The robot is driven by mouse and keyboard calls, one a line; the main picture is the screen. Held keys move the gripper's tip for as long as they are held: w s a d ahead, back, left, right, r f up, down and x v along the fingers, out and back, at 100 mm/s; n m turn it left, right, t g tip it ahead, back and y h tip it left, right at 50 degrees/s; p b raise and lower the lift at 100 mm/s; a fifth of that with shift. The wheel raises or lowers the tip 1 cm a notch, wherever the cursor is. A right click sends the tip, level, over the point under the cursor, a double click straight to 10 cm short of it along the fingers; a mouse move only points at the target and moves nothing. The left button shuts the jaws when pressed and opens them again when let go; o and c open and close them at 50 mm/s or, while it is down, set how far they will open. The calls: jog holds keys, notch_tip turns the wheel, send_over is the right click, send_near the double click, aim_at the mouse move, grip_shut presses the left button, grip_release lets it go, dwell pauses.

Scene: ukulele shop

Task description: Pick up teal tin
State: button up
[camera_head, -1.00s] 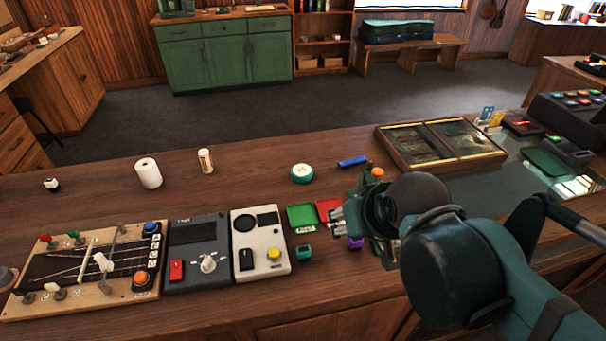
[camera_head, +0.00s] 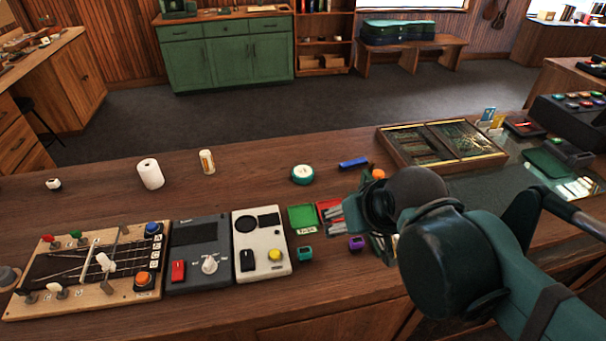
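The teal tin (camera_head: 302,174), a small round tin with a pale top, sits upright on the wooden counter behind the small green and red trays. Nothing touches it. My gripper (camera_head: 340,214) is to the right of the tin and nearer the camera, around the red tray (camera_head: 324,205). My dark arm hides most of the gripper, so I cannot tell how far its fingers are apart. I see nothing held in it.
A blue cylinder (camera_head: 354,163) and an orange item (camera_head: 378,173) lie right of the tin. A green tray (camera_head: 302,218), teal block (camera_head: 305,254) and purple block (camera_head: 356,243) are nearer. A white roll (camera_head: 150,173) and small bottle (camera_head: 207,161) stand left. Counter around the tin is clear.

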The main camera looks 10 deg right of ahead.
jog(key=w+r+n+g+p, duration=0.2)
jog(key=w+r+n+p, duration=0.1)
jog(key=w+r+p, duration=0.3)
jog(key=n+g+p, duration=0.5)
jog(key=n+p, duration=0.5)
jog(key=p, duration=0.5)
send_near(302, 171)
jog(key=shift+f+n+p, duration=0.3)
jog(key=shift+f+n, duration=0.4)
jog(key=shift+f, duration=0.25)
jog(key=shift+f, duration=0.15)
jog(key=shift+f, duration=1.15)
jog(key=shift+f, duration=0.1)
